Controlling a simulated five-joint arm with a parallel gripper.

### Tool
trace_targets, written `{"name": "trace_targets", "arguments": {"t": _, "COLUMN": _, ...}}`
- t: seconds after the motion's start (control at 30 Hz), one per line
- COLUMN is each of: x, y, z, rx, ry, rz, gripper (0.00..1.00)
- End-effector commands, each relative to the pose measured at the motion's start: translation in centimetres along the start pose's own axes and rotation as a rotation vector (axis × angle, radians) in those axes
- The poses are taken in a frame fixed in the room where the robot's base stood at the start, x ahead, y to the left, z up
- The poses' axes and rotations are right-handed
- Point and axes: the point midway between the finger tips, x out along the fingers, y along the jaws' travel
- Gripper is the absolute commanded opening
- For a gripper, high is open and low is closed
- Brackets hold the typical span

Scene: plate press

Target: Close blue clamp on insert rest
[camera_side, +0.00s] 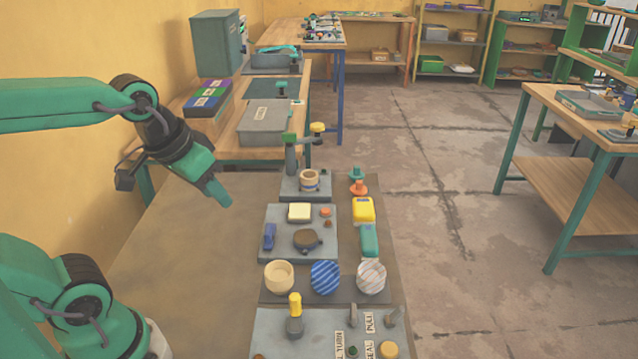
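A small blue clamp (269,237) stands at the left edge of a grey plate (328,256). It is too small to tell whether it is open or shut. A dark brown round piece (308,239) lies to its right on that plate, and a cream square block (300,212) sits behind. I cannot tell which part is the insert rest. My gripper (220,197) hangs above the bench, left of the plate and apart from the clamp. Its fingers point down and right, and nothing shows held. I cannot tell whether they are apart.
Behind the plate stands a press (290,155) with a ringed cup (309,181) beneath. Yellow (364,209) and teal (369,240) pieces lie right. In front are a cream bowl (279,277), a blue striped disc (325,277) and a pale disc (371,276). The bench's left (185,255) is clear.

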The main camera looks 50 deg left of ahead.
Motion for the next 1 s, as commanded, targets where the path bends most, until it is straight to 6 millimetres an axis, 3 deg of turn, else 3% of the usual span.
{"name": "trace_targets", "arguments": {"t": 0.47, "x": 5.3, "y": -1.5, "z": -4.9, "rx": -0.28, "ry": -0.176, "rz": -0.054, "gripper": 0.35}}
{"name": "trace_targets", "arguments": {"t": 1.0, "x": 14.2, "y": -4.2, "z": -8.2, "rx": -0.592, "ry": -0.357, "rz": -0.149, "gripper": 0.35}}
